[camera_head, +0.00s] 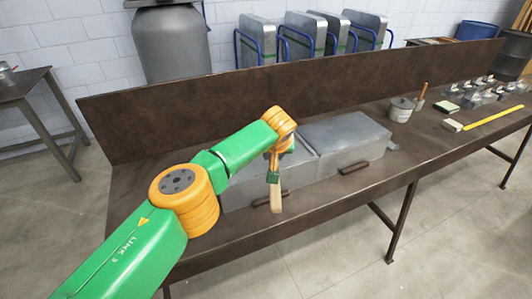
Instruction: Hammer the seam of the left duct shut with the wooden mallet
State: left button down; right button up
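The left duct (238,196), a grey sheet-metal box, lies on the brown workbench, partly hidden behind my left arm. A second grey duct (345,138) lies to its right. My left gripper (273,177) points down in front of the left duct's right part and appears shut on a tan wooden piece, seemingly the wooden mallet (277,199). Its lower end hangs near the duct's front face; I cannot tell whether it touches. The seam cannot be made out. My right gripper is not in view.
The workbench (390,190) has a raised back panel (300,85). A grey bucket (400,109), a wooden-handled tool (421,95), a yellow strip (493,118) and several small metal parts lie to the right. Dark brown bars (354,167) sit at the ducts' fronts.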

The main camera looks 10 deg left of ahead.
pick_arm(q)
jog(key=shift+a+f, duration=0.1)
notch_tip(320, 180, down, 9)
jog(key=b, duration=0.8)
notch_tip(320, 180, up, 11)
jog(key=p, duration=0.9)
jog(key=shift+w+f, duration=0.1)
jog(key=shift+f, duration=0.05)
jog(key=shift+s+f+b, duration=0.25)
jog(key=shift+f+b, duration=0.1)
jog(key=shift+b, duration=0.15)
jog(key=shift+w+f, duration=0.15)
jog(key=shift+f, duration=0.15)
notch_tip(320, 180, down, 9)
jog(key=b, duration=0.8)
notch_tip(320, 180, up, 10)
jog(key=p, duration=0.8)
jog(key=shift+w+p, duration=0.15)
jog(key=shift+p, duration=0.25)
jog(key=shift+s+f+b, duration=0.2)
jog(key=shift+f+b, duration=0.1)
jog(key=shift+b, duration=0.15)
